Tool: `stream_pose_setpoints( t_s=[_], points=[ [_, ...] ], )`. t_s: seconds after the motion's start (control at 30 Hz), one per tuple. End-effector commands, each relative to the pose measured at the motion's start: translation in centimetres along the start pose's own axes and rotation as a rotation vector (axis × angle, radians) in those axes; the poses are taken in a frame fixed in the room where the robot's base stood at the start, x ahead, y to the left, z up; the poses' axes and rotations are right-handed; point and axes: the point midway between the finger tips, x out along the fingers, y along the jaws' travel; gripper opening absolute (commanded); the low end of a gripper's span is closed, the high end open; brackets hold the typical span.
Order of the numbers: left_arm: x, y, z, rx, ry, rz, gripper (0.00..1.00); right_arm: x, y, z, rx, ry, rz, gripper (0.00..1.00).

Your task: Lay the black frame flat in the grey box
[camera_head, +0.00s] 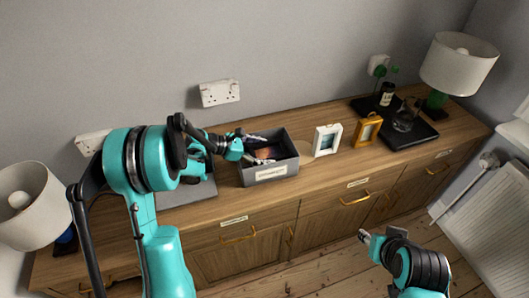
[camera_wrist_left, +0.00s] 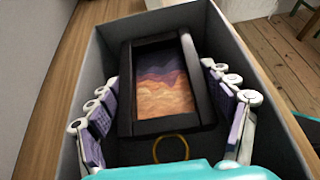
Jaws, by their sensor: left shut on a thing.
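The grey box (camera_head: 270,172) stands on the wooden sideboard, with a label on its front. In the left wrist view its walls (camera_wrist_left: 68,120) surround the black frame (camera_wrist_left: 126,95), which holds an orange and purple picture. The frame is inside the box; whether it touches the floor of the box I cannot tell. My left gripper (camera_head: 262,153) reaches into the box from the left. In the left wrist view its fingers (camera_wrist_left: 165,90) are on both sides of the frame, shut on it. My right gripper (camera_head: 368,238) is low in front of the sideboard, its jaws unclear.
A white frame (camera_head: 327,139) and an orange-gold frame (camera_head: 367,130) stand right of the box. A black tray (camera_head: 424,133) with a glass item and a dark jar (camera_head: 386,94) is farther right. Lamps stand at the left (camera_head: 36,205) and right (camera_head: 460,62) ends.

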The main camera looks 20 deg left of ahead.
Motion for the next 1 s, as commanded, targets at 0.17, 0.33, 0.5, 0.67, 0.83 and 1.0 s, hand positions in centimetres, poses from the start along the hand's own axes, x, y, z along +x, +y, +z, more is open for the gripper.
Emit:
stream_pose_setpoints(
  t_s=[0.17, 0.33, 0.5, 0.67, 0.83, 1.0],
  points=[
    [1.1, -0.81, -2.58, 0.019, 0.041, -0.016, 0.45, 0.64, 0.0, 0.45, 0.0, 0.0, 0.0, 0.4],
    [1.22, -0.87, -2.62, 0.022, 0.041, -0.017, 0.83, 0.72, 0.0, 0.51, 0.0, 0.0, 0.0, 0.4],
    [1.28, -0.89, -2.65, 0.022, 0.04, -0.018, 1.0, 0.77, 0.0, 0.55, 0.0, 0.0, 0.0, 0.4],
    [1.3, -0.89, -2.67, 0.022, 0.04, -0.018, 1.0, 0.79, 0.0, 0.57, 0.0, 0.0, 0.0, 0.4],
    [1.3, -0.89, -2.68, 0.022, 0.04, -0.018, 1.0, 0.8, 0.0, 0.57, 0.0, 0.0, 0.0, 0.4],
    [1.31, -0.89, -2.71, 0.023, 0.041, -0.018, 1.0, 0.8, 0.0, 0.58, 0.0, 0.0, 0.0, 0.4]
  ],
)
